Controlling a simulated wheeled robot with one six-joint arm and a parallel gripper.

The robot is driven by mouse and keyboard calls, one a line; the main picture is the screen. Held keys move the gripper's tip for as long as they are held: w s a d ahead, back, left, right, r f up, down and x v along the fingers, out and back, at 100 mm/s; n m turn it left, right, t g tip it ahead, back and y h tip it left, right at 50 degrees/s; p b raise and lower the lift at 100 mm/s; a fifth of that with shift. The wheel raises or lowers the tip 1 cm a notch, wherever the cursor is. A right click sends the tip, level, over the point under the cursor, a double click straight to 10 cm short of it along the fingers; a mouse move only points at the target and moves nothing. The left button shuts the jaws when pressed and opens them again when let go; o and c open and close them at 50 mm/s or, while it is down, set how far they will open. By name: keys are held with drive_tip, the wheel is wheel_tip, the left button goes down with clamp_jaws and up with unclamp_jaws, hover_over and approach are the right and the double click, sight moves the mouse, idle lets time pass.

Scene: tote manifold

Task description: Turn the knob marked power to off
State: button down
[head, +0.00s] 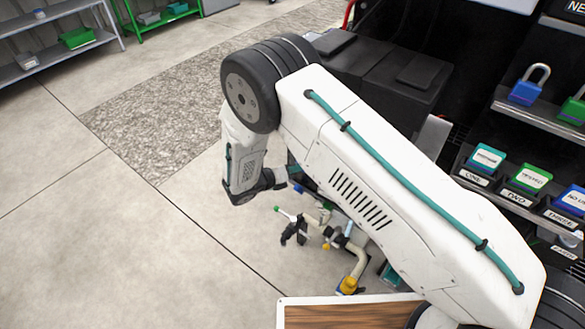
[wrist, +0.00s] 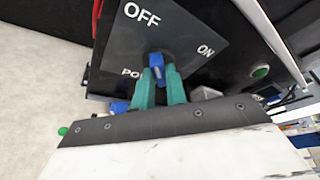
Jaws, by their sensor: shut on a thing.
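The knob (wrist: 157,66) is blue and sits on a dark panel (wrist: 185,28) in the wrist view. The panel is marked OFF at the upper left of the knob and ON at its right. A label starting with "PO" is partly hidden by a finger. My gripper (wrist: 158,75) has two teal fingers, one on each side of the knob's handle, shut on it. The handle runs roughly up and down in the picture; which mark it points at is hard to tell. In the head view my white arm hides the knob and the gripper's fingers.
A green button (wrist: 260,71) is right of the panel. In the head view, pipework with valves (head: 345,245) stands below my arm, beside a wooden-topped surface (head: 345,316). A rack (head: 540,118) with padlocks and tags is at right. The floor at left is clear.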

drive_tip(key=shift+w+a+r, duration=0.1)
drive_tip(key=shift+w+a, duration=0.05)
idle(0.3)
drive_tip(key=c, duration=1.4)
unclamp_jaws()
drive_tip(key=shift+c, duration=0.2)
drive_tip(key=v, duration=0.7)
drive_tip(key=shift+s+a, duration=0.3)
